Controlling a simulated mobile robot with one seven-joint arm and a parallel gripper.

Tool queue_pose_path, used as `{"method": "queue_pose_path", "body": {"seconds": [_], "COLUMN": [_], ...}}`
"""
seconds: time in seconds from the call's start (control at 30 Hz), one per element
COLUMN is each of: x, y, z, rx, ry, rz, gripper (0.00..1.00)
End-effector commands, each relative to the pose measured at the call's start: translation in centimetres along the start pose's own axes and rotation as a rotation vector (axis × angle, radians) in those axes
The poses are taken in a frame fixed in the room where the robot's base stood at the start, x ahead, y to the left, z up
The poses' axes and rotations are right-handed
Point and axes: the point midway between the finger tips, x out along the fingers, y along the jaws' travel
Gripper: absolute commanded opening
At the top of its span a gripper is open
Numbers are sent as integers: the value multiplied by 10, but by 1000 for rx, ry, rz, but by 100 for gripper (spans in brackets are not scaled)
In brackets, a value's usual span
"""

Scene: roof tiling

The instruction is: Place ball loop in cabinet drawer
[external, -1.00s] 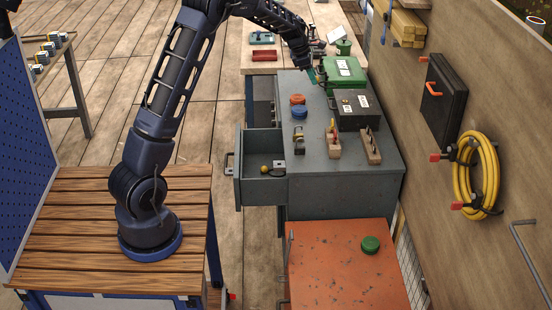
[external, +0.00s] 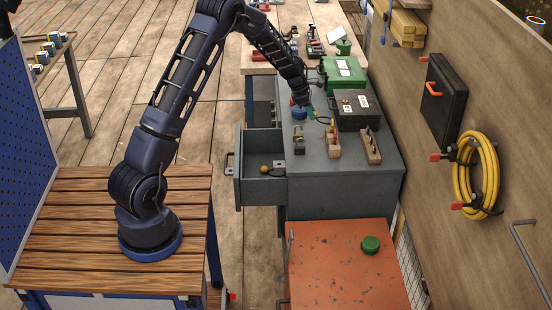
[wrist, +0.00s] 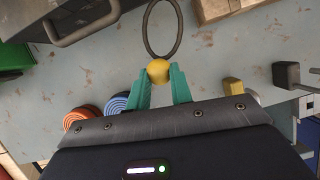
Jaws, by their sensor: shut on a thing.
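My gripper (external: 311,114) is shut on the ball loop, a yellow ball (wrist: 158,70) with a dark ring (wrist: 148,28). The ball sits between the teal fingertips (wrist: 160,85) in the wrist view, and the ring sticks out ahead of it. In the external view the gripper is over the grey cabinet top (external: 315,190), near the blue disc, with the ring (external: 324,120) showing faintly to its right. The cabinet drawer (external: 262,192) is pulled open at the left. Inside it lie a small yellow ball (external: 265,168) and a small grey item (external: 279,164).
A blue disc (wrist: 116,104) and an orange disc (wrist: 80,117) lie beside the gripper. Wooden holders (external: 371,147) and a padlock-like item (external: 299,140) stand on the cabinet top. A black box (external: 357,108) and a green case (external: 344,72) stand behind. An orange cabinet (external: 340,270) stands in front.

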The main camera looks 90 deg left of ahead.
Motion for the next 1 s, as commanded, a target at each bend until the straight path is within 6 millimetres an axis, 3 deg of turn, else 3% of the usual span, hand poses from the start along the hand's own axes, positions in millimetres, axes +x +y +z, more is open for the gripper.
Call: {"method": "queue_pose_path", "body": {"seconds": [0.23, 0.63, 0.67, 0.77, 1.0], "x": [30, 35, 35, 35, 35], "y": [0, 0, 0, 0, 0], "z": [-14, -15, -15, -15, -15], "rx": [-1, 0, 0, 0, 0], "ry": [1, 1, 1, 0, 0], "rz": [-1, -1, 0, 0, 0], "gripper": [0, 0, 24, 43, 43]}}
